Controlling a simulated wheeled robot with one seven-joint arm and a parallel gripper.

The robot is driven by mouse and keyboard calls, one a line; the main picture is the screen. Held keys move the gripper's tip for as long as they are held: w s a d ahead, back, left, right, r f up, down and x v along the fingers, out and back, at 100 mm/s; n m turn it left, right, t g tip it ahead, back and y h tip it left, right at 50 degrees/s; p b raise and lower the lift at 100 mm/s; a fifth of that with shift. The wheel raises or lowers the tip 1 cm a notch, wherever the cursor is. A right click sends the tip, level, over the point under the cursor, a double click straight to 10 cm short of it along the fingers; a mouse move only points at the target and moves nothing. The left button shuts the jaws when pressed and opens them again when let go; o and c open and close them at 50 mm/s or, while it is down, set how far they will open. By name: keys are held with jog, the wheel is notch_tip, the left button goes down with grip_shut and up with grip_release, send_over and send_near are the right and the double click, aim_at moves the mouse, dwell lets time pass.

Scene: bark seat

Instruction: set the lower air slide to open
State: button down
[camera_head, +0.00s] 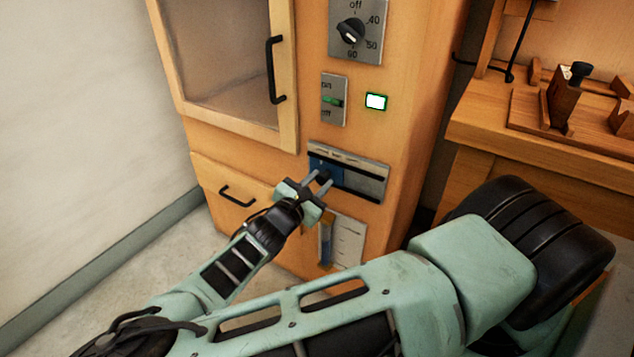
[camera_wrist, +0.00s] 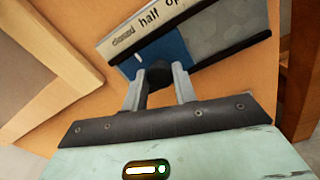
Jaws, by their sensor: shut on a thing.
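The lower air slide is a grey metal plate (camera_head: 368,184) low on the wooden cabinet front, with a dark slot along it. A blue shutter (camera_head: 317,163) covers its left part. In the wrist view the shutter (camera_wrist: 172,48) sits at the "closed" end, with bare grey plate to its right. The labels "closed", "half" and a cut-off "op" show there. My gripper (camera_head: 319,181) is shut on the slide's black knob (camera_wrist: 158,73), one finger on each side. The knob stands near the "closed" end, and the fingers partly hide it.
Above are an on/off switch (camera_head: 333,101), a lit indicator (camera_head: 376,101) and a dial (camera_head: 351,32). A glazed door with a black handle (camera_head: 274,70) is upper left, a drawer (camera_head: 235,190) below it. A gauge card (camera_head: 347,242) hangs below. A wooden bench (camera_head: 500,130) stands right.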

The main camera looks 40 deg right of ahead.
jog(key=s+p, duration=0.1)
jog(key=s, duration=0.1)
jog(key=s+d+p, duration=0.1)
jog(key=s+p, duration=0.1)
jog(key=s+d+p, duration=0.1)
jog(key=s, duration=0.2)
jog(key=shift+d+r+p, duration=0.1)
jog(key=shift+d+p, duration=0.1)
jog(key=shift+p, duration=0.1)
jog(key=shift+s+d+f, duration=0.2)
jog(key=shift+s+f, duration=0.05)
jog(key=shift+s, duration=0.15)
jog(key=c, duration=1.1)
grip_release()
jog(key=shift+s, duration=0.1)
jog(key=shift+r, duration=0.1)
jog(key=p+v, duration=0.1)
jog(key=v, duration=1.6)
jog(key=shift+a+p, duration=0.2)
jog(key=shift+p, duration=0.1)
